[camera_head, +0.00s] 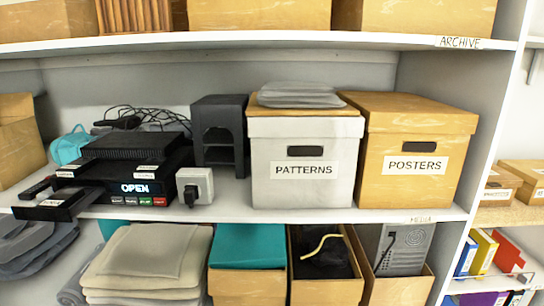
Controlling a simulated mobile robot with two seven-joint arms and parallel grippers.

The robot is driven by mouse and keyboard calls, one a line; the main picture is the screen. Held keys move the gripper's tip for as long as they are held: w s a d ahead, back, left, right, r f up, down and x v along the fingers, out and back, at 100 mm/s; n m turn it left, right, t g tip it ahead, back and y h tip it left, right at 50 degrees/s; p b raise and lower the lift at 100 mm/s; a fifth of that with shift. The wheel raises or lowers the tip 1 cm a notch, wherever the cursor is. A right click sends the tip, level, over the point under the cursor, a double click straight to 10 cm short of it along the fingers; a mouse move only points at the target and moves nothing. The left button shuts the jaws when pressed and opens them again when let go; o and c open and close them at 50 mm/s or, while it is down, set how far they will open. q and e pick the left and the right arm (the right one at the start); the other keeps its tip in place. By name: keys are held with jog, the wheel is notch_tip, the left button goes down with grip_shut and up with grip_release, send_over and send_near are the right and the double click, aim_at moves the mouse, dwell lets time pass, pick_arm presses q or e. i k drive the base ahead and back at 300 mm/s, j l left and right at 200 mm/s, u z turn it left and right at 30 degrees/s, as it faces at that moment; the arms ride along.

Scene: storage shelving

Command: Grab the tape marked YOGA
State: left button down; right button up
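No tape that I can read as YOGA shows in the head view. A black device (135,190) with a lit OPEN display sits on the middle shelf at the left. Small black items with white labels lie on and beside it, one on top at its left (72,171) and one at its right end (148,169). Neither of my grippers is in view.
A white box marked PATTERNS (300,190) and a wooden-coloured box marked POSTERS (410,190) fill the shelf's right. A grey plug adapter (195,186) stands right of the device, a black stand (220,130) behind. Folded cloths (150,255) and bins fill the shelf below.

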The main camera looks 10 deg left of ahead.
aim_at(66, 196)
jog(key=u, duration=1.05)
